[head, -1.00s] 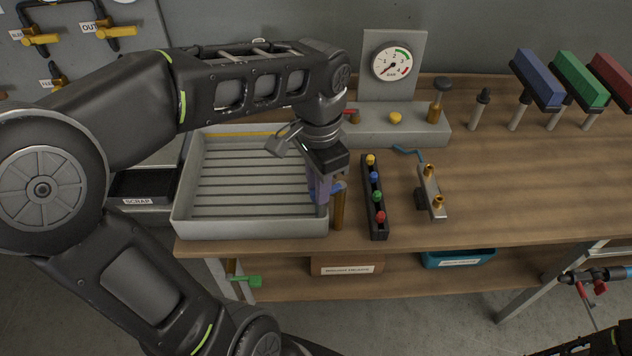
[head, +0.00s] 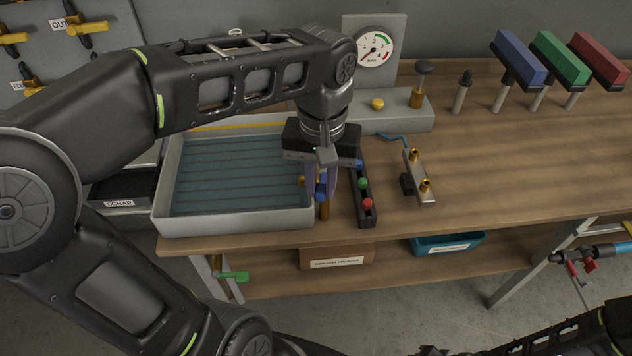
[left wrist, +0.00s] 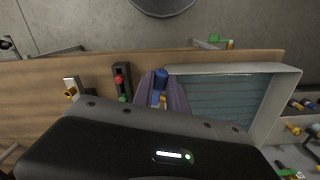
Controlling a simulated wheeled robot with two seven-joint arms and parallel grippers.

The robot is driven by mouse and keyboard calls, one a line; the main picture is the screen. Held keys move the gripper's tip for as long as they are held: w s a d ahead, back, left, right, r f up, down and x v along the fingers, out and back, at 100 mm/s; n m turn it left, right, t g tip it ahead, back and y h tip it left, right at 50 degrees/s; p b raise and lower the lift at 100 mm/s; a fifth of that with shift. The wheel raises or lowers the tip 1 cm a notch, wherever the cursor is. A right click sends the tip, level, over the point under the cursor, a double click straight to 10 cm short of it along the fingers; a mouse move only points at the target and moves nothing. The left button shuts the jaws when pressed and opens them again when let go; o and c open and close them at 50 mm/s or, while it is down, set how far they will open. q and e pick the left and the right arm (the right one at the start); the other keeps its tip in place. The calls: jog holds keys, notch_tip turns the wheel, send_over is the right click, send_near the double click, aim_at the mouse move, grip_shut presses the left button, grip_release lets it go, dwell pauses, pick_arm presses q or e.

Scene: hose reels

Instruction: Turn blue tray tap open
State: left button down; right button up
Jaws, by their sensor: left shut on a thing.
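The tray tap stands at the right wall of the grey tray (head: 235,222), with a brass post (head: 324,211) and a blue handle (head: 321,189). My left gripper (head: 322,186) reaches down from above, its purplish fingers shut on the blue handle. In the left wrist view the blue handle (left wrist: 161,76) shows between the fingers (left wrist: 161,95), pointing away from the gripper body. Blue-green water (head: 230,175) covers the ribbed tray floor. The fingers hide part of the tap. My right arm shows only at the bottom right edge.
A dark strip with coloured knobs (head: 361,205) stands close right of the gripper. Beyond it is a metal bracket with brass fittings (head: 420,178). A gauge (head: 375,48) and brushlike blocks (head: 518,58) stand behind. The bench's right part is clear.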

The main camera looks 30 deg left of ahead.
aim_at(323, 188)
pick_arm(q)
jog(key=shift+w+d+n, duration=0.1)
jog(key=shift+d+n, duration=0.05)
jog(key=shift+n, duration=0.15)
jog(key=c, duration=1.3)
grip_release()
jog(key=shift+r, duration=0.1)
jog(key=shift+r, duration=0.25)
notch_tip(323, 188, up, 7)
jog(key=p, duration=0.3)
jog(key=shift+f, duration=0.2)
jog(key=shift+r+p, duration=0.35)
jog(key=shift+p, duration=0.05)
